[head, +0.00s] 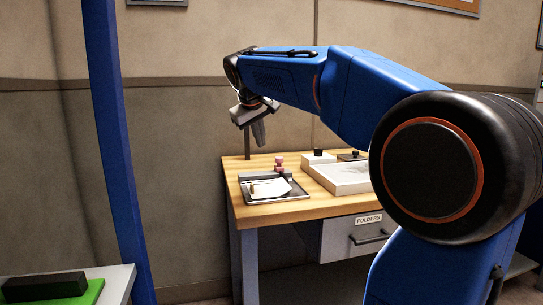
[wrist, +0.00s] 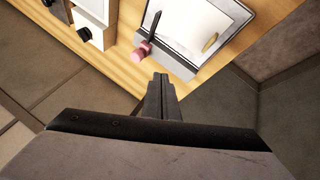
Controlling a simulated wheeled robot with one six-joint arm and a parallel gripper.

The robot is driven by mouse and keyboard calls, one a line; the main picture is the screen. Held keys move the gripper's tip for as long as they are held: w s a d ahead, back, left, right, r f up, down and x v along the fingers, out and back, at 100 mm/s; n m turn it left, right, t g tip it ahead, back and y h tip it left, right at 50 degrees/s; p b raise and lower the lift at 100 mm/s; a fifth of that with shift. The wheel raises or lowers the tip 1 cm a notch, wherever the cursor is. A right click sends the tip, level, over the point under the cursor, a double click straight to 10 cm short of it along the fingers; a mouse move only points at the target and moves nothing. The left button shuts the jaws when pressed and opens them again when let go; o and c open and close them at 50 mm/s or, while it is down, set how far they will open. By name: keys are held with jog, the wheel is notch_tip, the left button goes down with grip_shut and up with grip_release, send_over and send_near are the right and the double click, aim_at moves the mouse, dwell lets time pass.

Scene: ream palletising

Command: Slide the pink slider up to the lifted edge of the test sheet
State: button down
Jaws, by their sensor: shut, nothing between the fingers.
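The pink slider (head: 279,163) stands at the back edge of a dark-rimmed tray (head: 292,199) on the wooden table. In the wrist view the pink slider (wrist: 142,51) is a small pink piece beside the tray's grey ledge (wrist: 178,66), with a dark rod close to it. The white test sheet (head: 271,187) lies in the tray and looks raised at one edge; part of it also shows in the wrist view (wrist: 192,18). My gripper (head: 259,138) is shut and empty, above the table and apart from the slider. Its fingertips (wrist: 161,78) point toward the ledge.
A small tan piece (wrist: 210,42) lies on the tray near the sheet. A white shallow box (head: 335,178) with dark-topped parts behind it stands to the right on the table. A drawer labelled FOLDERS (head: 355,236) is below. Bare wood (wrist: 122,72) shows near the slider.

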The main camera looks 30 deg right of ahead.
aim_at(277, 160)
jog(key=x, duration=0.9)
jog(key=shift+w+d+f, duration=0.1)
jog(key=shift+w+f, duration=0.05)
jog(key=shift+f, duration=0.1)
jog(key=shift+w+d+f, duration=0.1)
jog(key=shift+w+d, duration=0.05)
jog(key=shift+d, duration=0.35)
jog(key=shift+w+d+f, duration=0.1)
jog(key=shift+w+d, duration=0.05)
jog(key=shift+d, duration=0.4)
jog(key=shift+w+d, duration=0.2)
jog(key=shift+d, duration=0.75)
jog(key=shift+r, duration=0.1)
jog(key=shift+d, duration=0.8)
jog(key=shift+a, duration=0.1)
